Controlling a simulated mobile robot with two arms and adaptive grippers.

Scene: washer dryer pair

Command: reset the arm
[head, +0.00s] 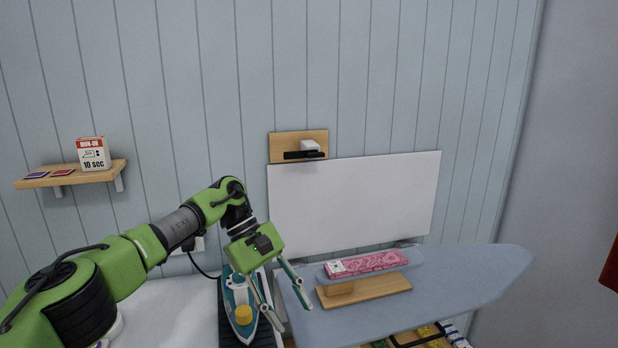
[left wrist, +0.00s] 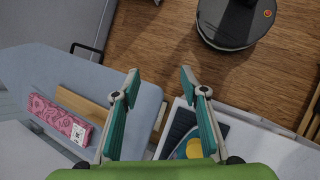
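My left arm, green and grey, reaches in from the left in the head view. Its left gripper (head: 294,318) hangs tilted downward between the iron (head: 239,292) and the ironing board (head: 470,275). In the left wrist view the two teal-padded fingers of the left gripper (left wrist: 160,74) are spread apart with nothing between them. The white and teal iron with a yellow cap lies on a dark pad just left of the gripper. In the left wrist view the iron (left wrist: 193,148) is partly hidden behind a finger. My right gripper is in neither view.
A pink patterned packet (head: 366,263) and a wooden board (head: 375,288) lie on the ironing board. A white panel (head: 355,205) stands against the wall. A wall shelf (head: 95,177) at left holds a box (head: 93,153). Wooden floor (left wrist: 160,50) shows below.

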